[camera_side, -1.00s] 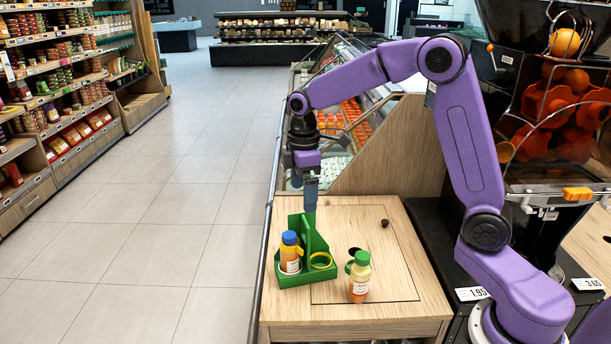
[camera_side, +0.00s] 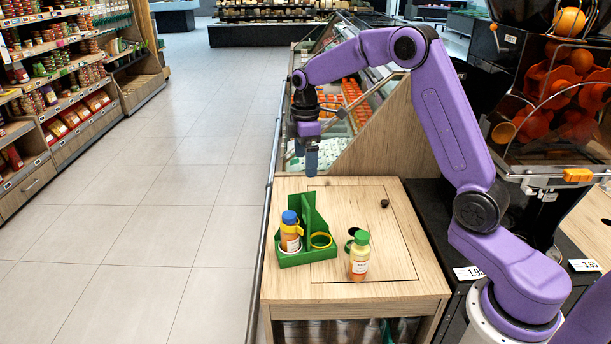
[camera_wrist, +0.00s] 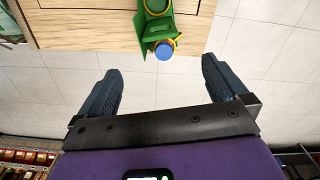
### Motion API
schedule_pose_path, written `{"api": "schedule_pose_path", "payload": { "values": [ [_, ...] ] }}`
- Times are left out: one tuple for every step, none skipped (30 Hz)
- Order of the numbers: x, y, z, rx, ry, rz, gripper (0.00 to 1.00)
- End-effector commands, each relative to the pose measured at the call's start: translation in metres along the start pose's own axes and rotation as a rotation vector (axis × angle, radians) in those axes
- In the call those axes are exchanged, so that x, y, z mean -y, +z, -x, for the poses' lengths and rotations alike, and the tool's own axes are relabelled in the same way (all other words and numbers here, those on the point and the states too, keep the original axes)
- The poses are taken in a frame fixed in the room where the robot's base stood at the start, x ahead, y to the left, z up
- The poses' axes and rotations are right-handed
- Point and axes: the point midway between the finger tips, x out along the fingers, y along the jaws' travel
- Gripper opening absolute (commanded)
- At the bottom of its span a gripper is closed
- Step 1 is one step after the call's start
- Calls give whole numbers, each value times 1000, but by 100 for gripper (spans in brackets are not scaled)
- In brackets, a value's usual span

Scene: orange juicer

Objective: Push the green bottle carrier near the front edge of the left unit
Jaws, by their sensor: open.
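The green bottle carrier (camera_side: 308,254) stands on the wooden top of the left unit (camera_side: 350,290), near its left edge. It holds a bottle with a blue cap (camera_side: 290,235); a yellow ring shows at its right slot. A bottle with a green cap (camera_side: 359,258) stands on the wood just right of the carrier, outside it. My gripper (camera_side: 311,160) is above and behind the carrier, apart from it. In the wrist view the carrier (camera_wrist: 149,30) and the blue cap (camera_wrist: 164,50) show at the top, beyond the open, empty fingers (camera_wrist: 160,85).
A dark round hole and a small dark knob (camera_side: 384,203) are on the wooden top right of the carrier. The juicer (camera_side: 560,100) with oranges stands at the right. A chilled display (camera_side: 345,95) lies behind. Open floor (camera_side: 150,230) is to the left.

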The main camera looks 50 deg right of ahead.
Motion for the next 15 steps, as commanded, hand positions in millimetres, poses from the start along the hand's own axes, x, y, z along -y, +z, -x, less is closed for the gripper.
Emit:
{"api": "schedule_pose_path", "payload": {
  "values": [
    [0, 0, -4, 1, -2, 0, 100],
    [0, 0, -8, 1, -2, 0, 100],
    [0, 0, -12, 2, -3, 0, 100],
    [0, 0, -17, 2, -3, 0, 100],
    [1, 0, -22, 2, -4, 0, 100],
    [1, 1, -28, 3, -4, 0, 100],
    [1, 1, -33, 2, -4, 0, 100],
    [1, 1, -38, 3, -5, 0, 100],
    [1, 0, -45, 3, -4, 0, 100],
    [1, 1, -50, 3, -4, 0, 100],
    [1, 1, -56, 3, -5, 0, 100],
    [1, 0, -62, 2, -4, 0, 100],
    [1, 0, -68, 2, -4, 1, 100],
    [1, 0, -73, 3, -4, 0, 100],
    [1, 0, -79, 2, -4, 0, 100]
  ]
}}
